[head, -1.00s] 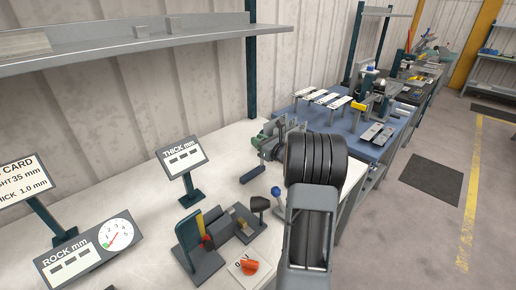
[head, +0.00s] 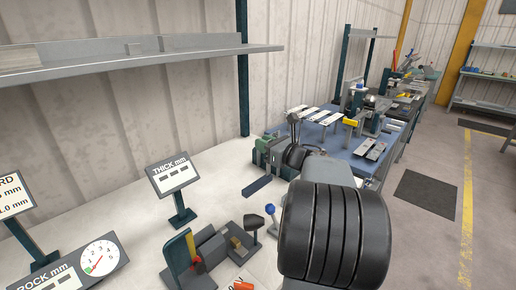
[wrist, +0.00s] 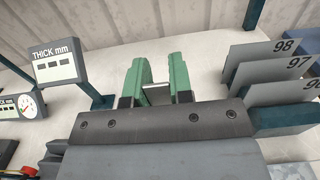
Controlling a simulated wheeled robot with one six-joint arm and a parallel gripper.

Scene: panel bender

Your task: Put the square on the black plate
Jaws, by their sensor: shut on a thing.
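My gripper (wrist: 162,72) shows in the wrist view with two green fingers. They are shut on a pale grey metal piece (wrist: 156,96), of which only a small part shows between them. I cannot tell its full shape, or whether it is the square. In the head view my arm hides much of the gripper's surroundings. Green parts (head: 263,152) show at the arm's far end, over the back of the white bench. I cannot pick out the black plate with certainty in either view.
Upright grey plates numbered 98 (wrist: 262,52) and 97 stand in a dark rack right of my fingers. A THICK mm display (wrist: 58,62) stands left. A dark bar (head: 257,186) and a fixture with a yellow upright (head: 191,246) are on the white bench.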

